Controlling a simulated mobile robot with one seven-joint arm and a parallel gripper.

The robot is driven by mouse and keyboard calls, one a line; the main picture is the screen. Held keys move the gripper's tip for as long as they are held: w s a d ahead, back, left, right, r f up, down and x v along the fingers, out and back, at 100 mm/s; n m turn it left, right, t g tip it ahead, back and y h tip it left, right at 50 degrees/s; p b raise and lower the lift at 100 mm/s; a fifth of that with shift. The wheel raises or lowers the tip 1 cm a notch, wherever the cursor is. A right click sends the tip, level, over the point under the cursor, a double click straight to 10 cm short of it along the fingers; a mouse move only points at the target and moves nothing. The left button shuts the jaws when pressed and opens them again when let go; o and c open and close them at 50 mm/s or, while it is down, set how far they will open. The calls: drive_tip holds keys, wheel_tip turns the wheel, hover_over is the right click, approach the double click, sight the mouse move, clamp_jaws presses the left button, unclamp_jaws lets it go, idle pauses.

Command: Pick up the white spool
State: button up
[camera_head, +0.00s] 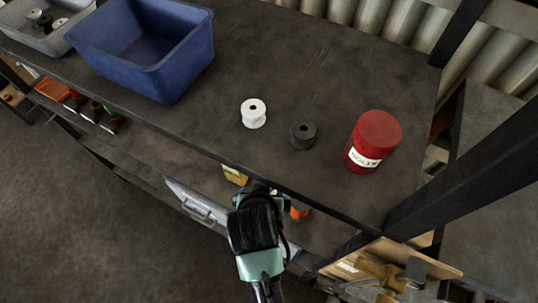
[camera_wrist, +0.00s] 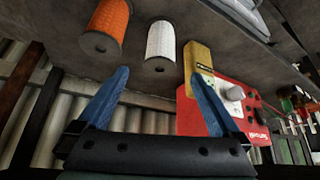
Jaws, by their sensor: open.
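A white spool (camera_head: 253,113) with a dark centre hole stands upright on the dark bench top, left of a dark spool (camera_head: 302,136). In the wrist view, a white cylinder with a dark end (camera_wrist: 160,46) shows between an orange one (camera_wrist: 104,26) and a yellow box (camera_wrist: 199,68), on a dark shelf surface. I cannot tell whether it is a second spool. My gripper (camera_wrist: 158,75) is open with nothing between its blue fingers, which point towards that white cylinder with a gap. In the head view my gripper is at the bench's front edge, its fingertips hidden.
A red can (camera_head: 373,141) stands right of the dark spool. A blue bin (camera_head: 185,70) and a grey tray (camera_head: 73,44) stand at the left. A red device (camera_wrist: 226,110) is beside the yellow box. A dark post (camera_head: 470,165) rises at the right.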

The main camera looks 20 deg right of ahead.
drive_tip(key=shift+p+x, duration=1.15)
drive_tip(key=shift+x, duration=4.8)
drive_tip(key=shift+s+a+f, duration=0.1)
drive_tip(key=shift+a, duration=0.1)
clamp_jaws()
